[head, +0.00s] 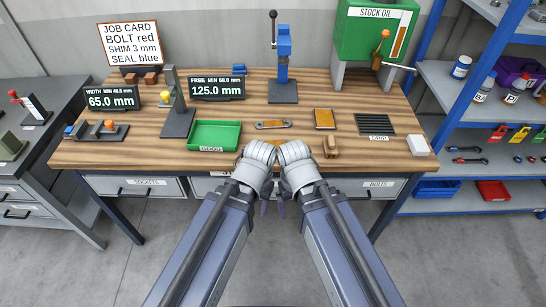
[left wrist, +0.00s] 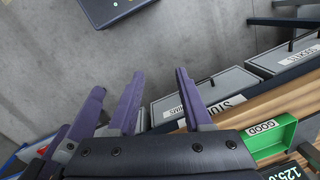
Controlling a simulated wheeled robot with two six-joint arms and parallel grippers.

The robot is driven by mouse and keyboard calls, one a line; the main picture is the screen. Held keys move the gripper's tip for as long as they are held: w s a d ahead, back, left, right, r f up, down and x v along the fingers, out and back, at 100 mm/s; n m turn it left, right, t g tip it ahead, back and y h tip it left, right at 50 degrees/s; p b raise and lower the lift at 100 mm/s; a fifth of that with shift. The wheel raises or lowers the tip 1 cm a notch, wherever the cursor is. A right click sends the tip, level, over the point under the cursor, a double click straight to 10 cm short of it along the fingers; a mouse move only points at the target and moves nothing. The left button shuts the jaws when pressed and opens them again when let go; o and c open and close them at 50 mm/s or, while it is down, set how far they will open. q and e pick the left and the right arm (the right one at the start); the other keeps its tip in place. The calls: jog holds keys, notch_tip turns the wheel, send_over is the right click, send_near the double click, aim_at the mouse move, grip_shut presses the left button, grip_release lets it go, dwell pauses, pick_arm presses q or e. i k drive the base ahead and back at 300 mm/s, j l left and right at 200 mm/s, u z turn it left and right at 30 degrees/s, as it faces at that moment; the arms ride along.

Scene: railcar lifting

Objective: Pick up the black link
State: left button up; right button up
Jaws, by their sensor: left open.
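A small flat link-shaped piece (head: 272,124) with rounded ends lies on the wooden workbench (head: 300,97), right of the green tray. My left gripper (head: 264,207) hangs below and in front of the bench edge, apart from the piece. Its purple fingers stand open and empty in the left wrist view (left wrist: 160,73). My right gripper (head: 281,210) hangs close beside it, also off the bench; its jaws are too small to judge.
A green tray (head: 202,147) marked GOOD, an orange-topped pad (head: 325,119), a black ribbed mat (head: 374,124), a tan block (head: 331,147) and a white block (head: 417,146) lie along the bench front. Gauge stands and displays are behind. Blue shelving (head: 472,78) borders the right.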

aim_at(276, 142)
jog(key=i+j+z, duration=0.2)
jog(key=j, duration=0.15)
jog(key=i+j+z, duration=0.2)
jog(key=j, duration=0.15)
jog(key=i+j+z, duration=0.15)
jog(key=j, duration=0.2)
